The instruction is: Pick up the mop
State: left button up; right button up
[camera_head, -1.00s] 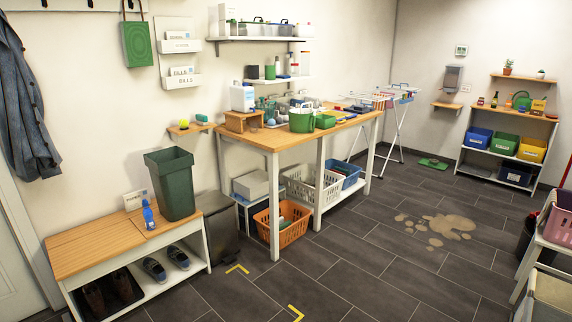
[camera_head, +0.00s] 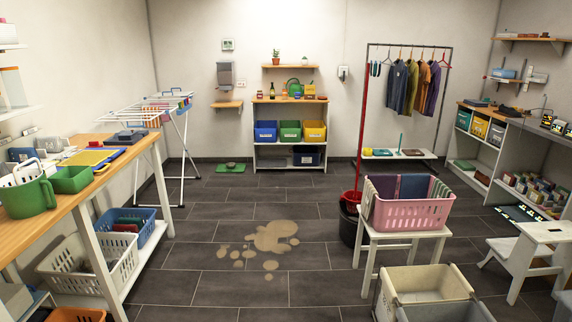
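A long red pole (camera_head: 362,125), which looks like the mop's handle, stands nearly upright right of the middle in the head view. Its lower end reaches a red part (camera_head: 351,196) at the top of a dark bucket (camera_head: 347,226). The mop's head is not clearly visible. The bucket is partly hidden behind a white stool (camera_head: 400,236) that carries a pink basket (camera_head: 411,212). Neither of my grippers is in view.
A pale spill (camera_head: 270,237) lies on the grey tile floor, left of the bucket. The floor in the middle is otherwise clear. A workbench (camera_head: 88,195) stands at left. Grey and beige bins (camera_head: 425,282) stand at front right, near a white step stool (camera_head: 528,250).

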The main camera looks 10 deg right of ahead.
aim_at(355, 198)
jog(key=i+z, duration=0.15)
jog(key=i, duration=0.35)
jog(key=i+z, duration=0.2)
jog(key=i, duration=0.25)
jog(key=i+j+z, duration=0.15)
jog(key=i, duration=0.35)
jog(key=i+j+z, duration=0.2)
jog(key=i, duration=0.25)
jog(key=i+j+z, duration=0.55)
jog(key=i+j, duration=0.3)
jog(key=i+j+z, duration=0.1)
jog(key=z, duration=0.25)
jog(key=i+j+z, duration=0.1)
jog(key=z, duration=0.2)
